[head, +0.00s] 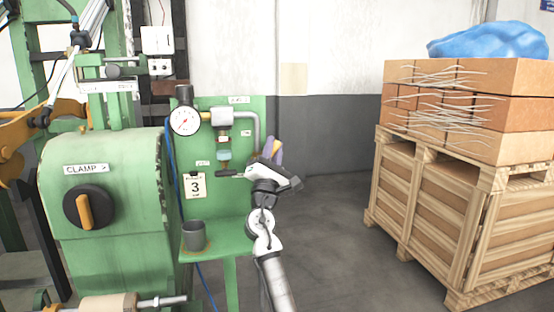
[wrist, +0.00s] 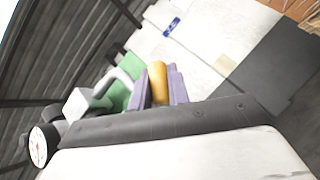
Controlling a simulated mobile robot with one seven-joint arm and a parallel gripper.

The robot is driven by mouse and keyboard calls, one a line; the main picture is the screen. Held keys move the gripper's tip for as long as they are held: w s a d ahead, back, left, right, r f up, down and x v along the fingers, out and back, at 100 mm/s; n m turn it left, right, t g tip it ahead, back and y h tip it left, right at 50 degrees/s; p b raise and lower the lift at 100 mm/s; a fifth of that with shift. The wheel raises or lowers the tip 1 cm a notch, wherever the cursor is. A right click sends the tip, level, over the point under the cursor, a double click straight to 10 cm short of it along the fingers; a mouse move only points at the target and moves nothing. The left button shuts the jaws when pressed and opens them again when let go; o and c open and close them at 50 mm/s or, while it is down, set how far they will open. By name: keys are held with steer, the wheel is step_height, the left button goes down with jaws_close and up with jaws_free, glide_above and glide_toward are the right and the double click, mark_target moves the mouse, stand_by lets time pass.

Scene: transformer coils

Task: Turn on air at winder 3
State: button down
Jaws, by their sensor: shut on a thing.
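The green air panel (head: 225,130) of the winder stands left of centre in the head view, with a tag reading 3 (head: 195,187). It carries a round white gauge (head: 185,121), a filter unit (head: 223,120) and a grey bent pipe (head: 258,125). My gripper (head: 273,147) is at the panel's right edge, its purple fingers pointing up. They are shut on a yellow handle (wrist: 158,82), which stands between them in the wrist view. The handle's base and its joint to the pipe are hidden. The gauge (wrist: 39,146) also shows in the wrist view.
A green machine with a black CLAMP knob (head: 88,207) stands at the left. A grey cup (head: 194,235) sits on the panel's shelf. A wooden crate (head: 425,185) with stacked boxes stands at the right. The floor between panel and crate is clear.

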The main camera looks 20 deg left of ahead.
steer(key=shift+s+a+r+n+y+b, duration=0.1)
steer(key=shift+a+n+y+b, duration=0.1)
steer(key=shift+n+y, duration=0.55)
steer(key=shift+s+a+r+n+y+b, duration=0.1)
steer(key=shift+n+y+b, duration=0.05)
steer(key=shift+n+y, duration=0.55)
steer(key=c, duration=1.3)
jaws_free()
steer(key=shift+b+v, duration=1.2)
steer(key=shift+v, duration=5.75)
